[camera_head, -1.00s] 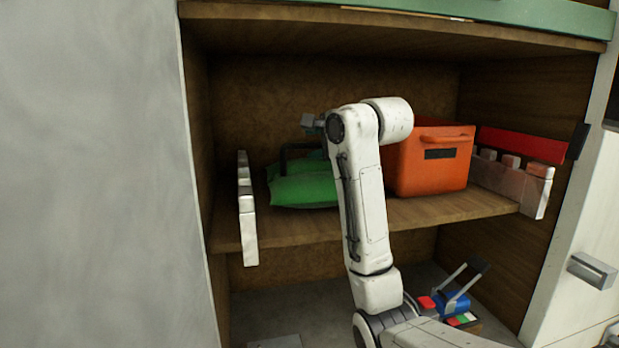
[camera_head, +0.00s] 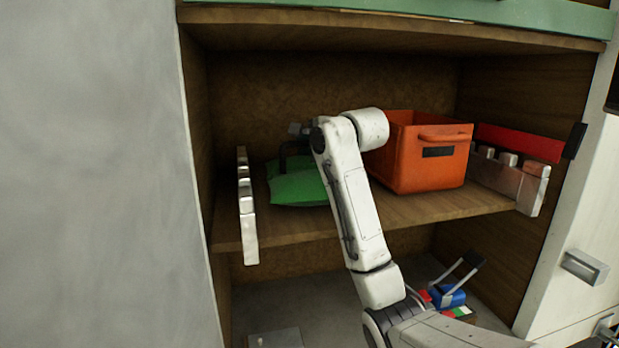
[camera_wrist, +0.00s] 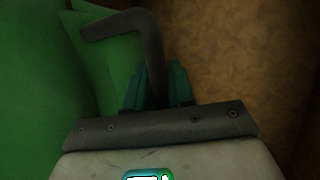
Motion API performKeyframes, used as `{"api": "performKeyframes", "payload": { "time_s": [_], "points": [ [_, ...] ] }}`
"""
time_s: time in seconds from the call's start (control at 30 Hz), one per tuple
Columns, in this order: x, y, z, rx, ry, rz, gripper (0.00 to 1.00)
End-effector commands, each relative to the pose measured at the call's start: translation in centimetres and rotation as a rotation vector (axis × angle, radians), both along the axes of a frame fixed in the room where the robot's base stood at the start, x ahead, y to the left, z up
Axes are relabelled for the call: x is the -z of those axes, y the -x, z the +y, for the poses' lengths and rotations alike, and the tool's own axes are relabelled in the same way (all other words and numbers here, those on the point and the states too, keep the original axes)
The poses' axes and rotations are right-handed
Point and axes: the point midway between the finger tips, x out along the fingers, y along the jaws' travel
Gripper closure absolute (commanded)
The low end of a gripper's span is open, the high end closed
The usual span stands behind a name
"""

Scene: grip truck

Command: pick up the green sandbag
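The green sandbag (camera_head: 296,189) lies on the left part of the wooden shelf, with a dark handle standing up from it. My arm covers its right end in the head view. My gripper (camera_head: 299,129) is above the bag at the handle, with its fingers hard to make out there. In the wrist view, the teal fingers of my gripper (camera_wrist: 158,82) are close together, one on each side of the dark handle (camera_wrist: 142,24), and appear shut on it. Green bag fabric (camera_wrist: 40,80) fills the left of that view. The bag appears to rest on the shelf.
An orange bin (camera_head: 420,165) stands right of my arm on the same shelf. A white slatted piece (camera_head: 246,205) is at the left shelf edge, and another (camera_head: 512,180) is at the right. The shelf board above limits height. A blue object (camera_head: 452,296) lies below.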

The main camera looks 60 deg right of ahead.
Motion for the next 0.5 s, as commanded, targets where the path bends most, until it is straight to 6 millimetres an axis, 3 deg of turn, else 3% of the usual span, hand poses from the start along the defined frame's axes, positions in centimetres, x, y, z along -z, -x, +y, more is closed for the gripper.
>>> {"api": "performKeyframes", "payload": {
  "time_s": [0.23,0.5],
  "points": [
    [-0.01,0.02,0.01,0.000,0.000,0.000,1.00],
    [0.02,0.01,0.01,0.000,0.000,0.001,1.00]
  ]
}}
